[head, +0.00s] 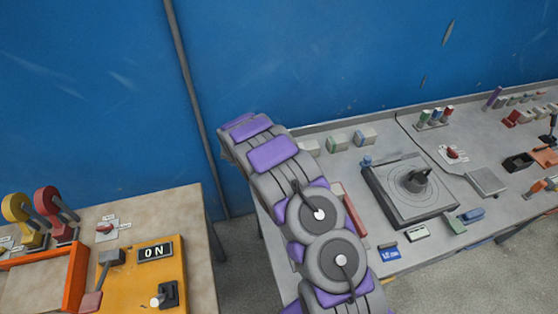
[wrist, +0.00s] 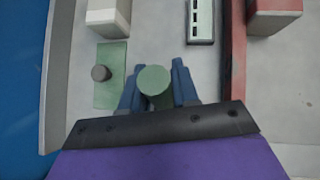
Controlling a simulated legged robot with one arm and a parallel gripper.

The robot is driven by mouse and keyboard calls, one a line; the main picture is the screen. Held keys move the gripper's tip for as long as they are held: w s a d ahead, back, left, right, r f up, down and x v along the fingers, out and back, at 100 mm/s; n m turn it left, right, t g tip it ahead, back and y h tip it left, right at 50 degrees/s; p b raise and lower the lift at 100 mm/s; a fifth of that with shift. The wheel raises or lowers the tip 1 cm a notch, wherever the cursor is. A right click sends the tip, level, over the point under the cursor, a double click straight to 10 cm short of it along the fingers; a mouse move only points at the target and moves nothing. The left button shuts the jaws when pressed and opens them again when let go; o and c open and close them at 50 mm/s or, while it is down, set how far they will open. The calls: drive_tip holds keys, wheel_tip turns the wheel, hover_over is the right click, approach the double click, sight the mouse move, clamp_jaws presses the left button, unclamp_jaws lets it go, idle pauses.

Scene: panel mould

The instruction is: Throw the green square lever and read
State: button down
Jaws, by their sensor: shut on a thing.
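In the wrist view my gripper (wrist: 158,88) has its two blue fingers on either side of a green round-topped piece (wrist: 154,80), shut on it. I cannot tell whether this piece is the knob of the green square lever. To its left lies a flat green square plate (wrist: 110,60) with a short dark round peg (wrist: 101,73) standing on it. In the head view my purple and grey arm reaches over the right bench, and the gripper and the held piece are hidden behind it.
The right bench (head: 318,173) bears a dark square unit with a round dial (head: 408,190). On the left bench, a yellow panel (head: 140,285) has a display (head: 155,252) reading ON.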

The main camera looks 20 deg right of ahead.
drive_tip(key=shift+d+f+y+p, duration=0.3)
drive_tip(key=shift+d+y+p, duration=0.5)
drive_tip(key=shift+y+p, duration=0.35)
drive_tip(key=shift+f+p, duration=0.25)
drive_tip(key=shift+p, duration=0.05)
drive_tip(key=shift+f, duration=0.1)
drive_tip(key=c, duration=1.3)
unclamp_jaws()
drive_tip(key=o, duration=0.3)
drive_tip(key=shift+w+d+f+y, duration=0.15)
drive_tip(key=shift+y, duration=0.1)
drive_tip(key=shift+o, duration=0.4)
drive_tip(key=shift+d, duration=0.1)
drive_tip(key=shift+r, duration=0.2)
